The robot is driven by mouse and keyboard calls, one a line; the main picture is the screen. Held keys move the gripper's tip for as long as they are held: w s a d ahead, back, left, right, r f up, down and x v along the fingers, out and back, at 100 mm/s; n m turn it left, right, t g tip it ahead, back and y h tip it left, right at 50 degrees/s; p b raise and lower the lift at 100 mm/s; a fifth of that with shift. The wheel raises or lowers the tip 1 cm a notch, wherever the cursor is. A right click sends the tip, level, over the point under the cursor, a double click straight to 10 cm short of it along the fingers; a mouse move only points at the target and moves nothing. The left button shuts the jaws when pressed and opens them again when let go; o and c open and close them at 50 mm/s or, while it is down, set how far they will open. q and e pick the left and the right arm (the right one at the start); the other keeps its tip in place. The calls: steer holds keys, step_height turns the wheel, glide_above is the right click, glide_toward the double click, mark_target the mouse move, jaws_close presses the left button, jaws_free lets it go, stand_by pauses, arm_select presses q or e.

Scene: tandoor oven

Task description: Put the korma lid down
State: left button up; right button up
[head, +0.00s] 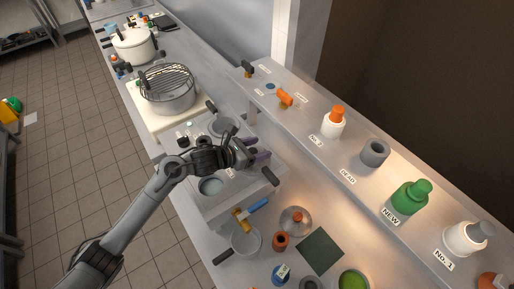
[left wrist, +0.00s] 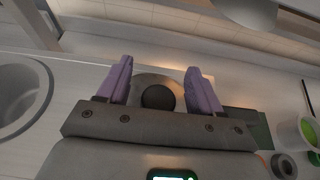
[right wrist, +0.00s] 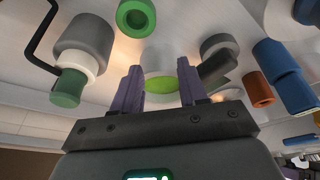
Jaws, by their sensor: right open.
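In the left wrist view, a round lid (left wrist: 178,84) with a dark round knob (left wrist: 158,96) sits between my left gripper's (left wrist: 158,66) purple fingers. The fingers stand apart with a gap on both sides of the knob. In the head view my left gripper (head: 262,157) is over the counter by the pots; what lies beneath it is hidden. A silver lid (head: 303,231) with an orange-brown knob lies beside a dark green mat (head: 320,251). I cannot tell which lid is the korma one. My right gripper (right wrist: 160,68) is open and empty, and is out of the head view.
A shelf holds a grey ring (head: 375,152), a green bottle (head: 409,198) and white bottles (head: 333,124). A clear bowl (head: 246,241), an orange-brown cup (head: 281,241) and a green-filled bowl (head: 353,281) stand on the counter. A pot with a wire basket (head: 168,88) is farther back.

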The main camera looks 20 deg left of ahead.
arm_select(q)
steer(key=b+v, duration=0.1)
steer(key=v, duration=1)
steer(key=shift+s+a+r+b, duration=0.25)
steer(key=shift+s+b, duration=0.05)
steer(key=shift+s, duration=0.1)
